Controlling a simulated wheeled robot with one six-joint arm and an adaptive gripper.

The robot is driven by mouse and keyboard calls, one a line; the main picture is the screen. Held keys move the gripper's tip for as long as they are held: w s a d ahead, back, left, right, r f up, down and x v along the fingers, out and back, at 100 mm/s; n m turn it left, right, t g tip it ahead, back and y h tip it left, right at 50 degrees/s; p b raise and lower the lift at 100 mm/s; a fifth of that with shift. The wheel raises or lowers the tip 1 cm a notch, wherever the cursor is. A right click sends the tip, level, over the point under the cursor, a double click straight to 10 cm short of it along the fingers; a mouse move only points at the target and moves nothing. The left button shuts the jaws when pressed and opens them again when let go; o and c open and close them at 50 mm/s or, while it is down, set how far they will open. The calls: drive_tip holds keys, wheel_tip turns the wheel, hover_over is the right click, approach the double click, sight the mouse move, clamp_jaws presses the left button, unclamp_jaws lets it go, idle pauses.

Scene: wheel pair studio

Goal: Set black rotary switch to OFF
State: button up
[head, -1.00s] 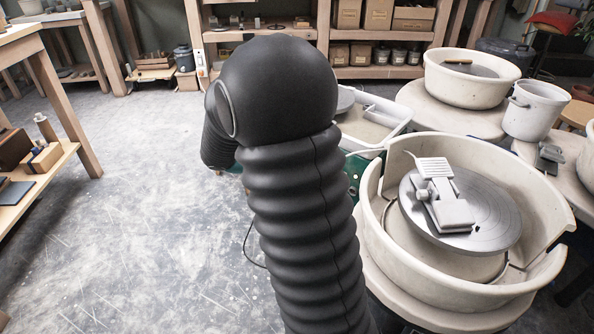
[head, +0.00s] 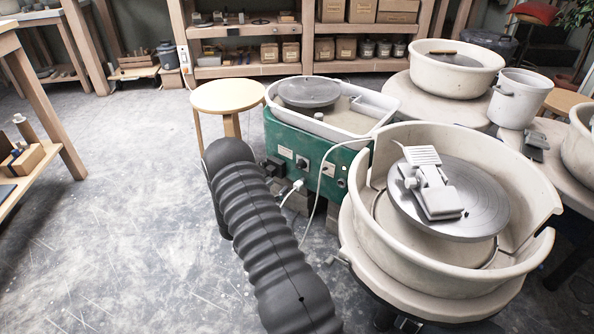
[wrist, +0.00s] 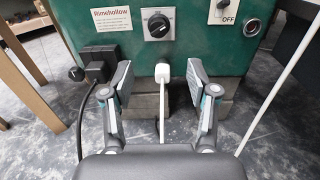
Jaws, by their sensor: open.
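The black rotary switch (wrist: 158,26) is a round knob on a pale square plate on the green front panel (wrist: 192,40). It shows near the top middle of the wrist view, and small on the green wheel's front in the head view (head: 302,162). Its setting is too small to read surely. My gripper (wrist: 158,82) is open and empty, with its fingers spread below the knob, apart from it. In the head view my arm hides the gripper.
A white plug (wrist: 163,73) with a cable is directly below the knob, between my fingers in the picture. A black plug (wrist: 100,68) is at left. A toggle switch (wrist: 222,8) marked OFF and a round button (wrist: 252,27) are at right. A wooden stool (head: 228,97) stands behind.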

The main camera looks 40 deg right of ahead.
sight(298, 168)
drive_tip(key=x, duration=1.3)
drive_tip(key=shift+w+d+f, duration=0.2)
drive_tip(key=shift+w+d, duration=0.1)
clamp_jaws()
